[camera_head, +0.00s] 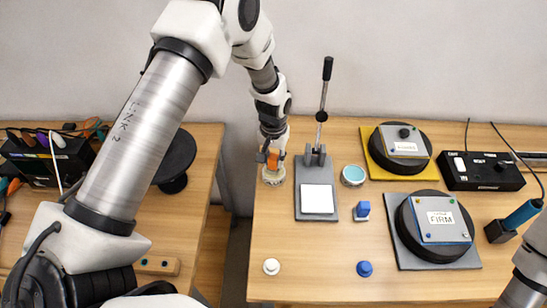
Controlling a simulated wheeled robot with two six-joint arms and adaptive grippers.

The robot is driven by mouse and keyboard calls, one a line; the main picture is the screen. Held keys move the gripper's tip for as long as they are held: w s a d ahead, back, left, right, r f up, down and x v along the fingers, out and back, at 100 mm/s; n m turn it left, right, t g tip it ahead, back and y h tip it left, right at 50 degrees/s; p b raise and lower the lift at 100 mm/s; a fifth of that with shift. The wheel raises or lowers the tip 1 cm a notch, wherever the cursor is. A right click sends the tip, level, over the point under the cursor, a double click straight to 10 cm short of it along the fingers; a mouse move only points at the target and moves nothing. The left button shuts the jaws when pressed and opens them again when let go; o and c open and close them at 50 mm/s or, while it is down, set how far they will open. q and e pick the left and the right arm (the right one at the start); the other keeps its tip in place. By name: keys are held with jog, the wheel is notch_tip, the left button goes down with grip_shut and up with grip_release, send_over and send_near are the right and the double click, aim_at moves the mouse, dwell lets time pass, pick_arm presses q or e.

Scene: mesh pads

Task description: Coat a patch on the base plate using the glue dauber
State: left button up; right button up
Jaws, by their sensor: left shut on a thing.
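My left gripper (270,157) is shut on a small orange-handled thing (273,160), which seems to be the glue dauber. It is held upright over a small round pale pot (272,178) at the table's left back edge. The dauber's lower end is hidden in or just above the pot; I cannot tell which. A grey base plate (301,206) with a white square patch (317,198) lies to the right of the pot, under a lever stand (320,150). My right gripper is not in view; only part of my right arm shows at the lower right.
A round teal-topped dish (353,175) and a blue-and-white block (362,211) stand right of the plate. Two black round fixtures sit on yellow (375,172) and grey (409,255) mats. White (271,267) and blue (364,269) knobs stand in front. The front middle is mostly clear.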

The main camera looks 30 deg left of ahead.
aim_at(273, 157)
pick_arm(q)
jog(key=shift+w, duration=0.1)
jog(key=shift+s, duration=0.2)
jog(key=shift+w+f, duration=0.15)
jog(key=shift+f, duration=0.1)
jog(key=shift+f, duration=0.25)
dwell(1.1)
notch_tip(273, 157, up, 7)
jog(key=p, duration=0.5)
dwell(0.5)
dwell(0.4)
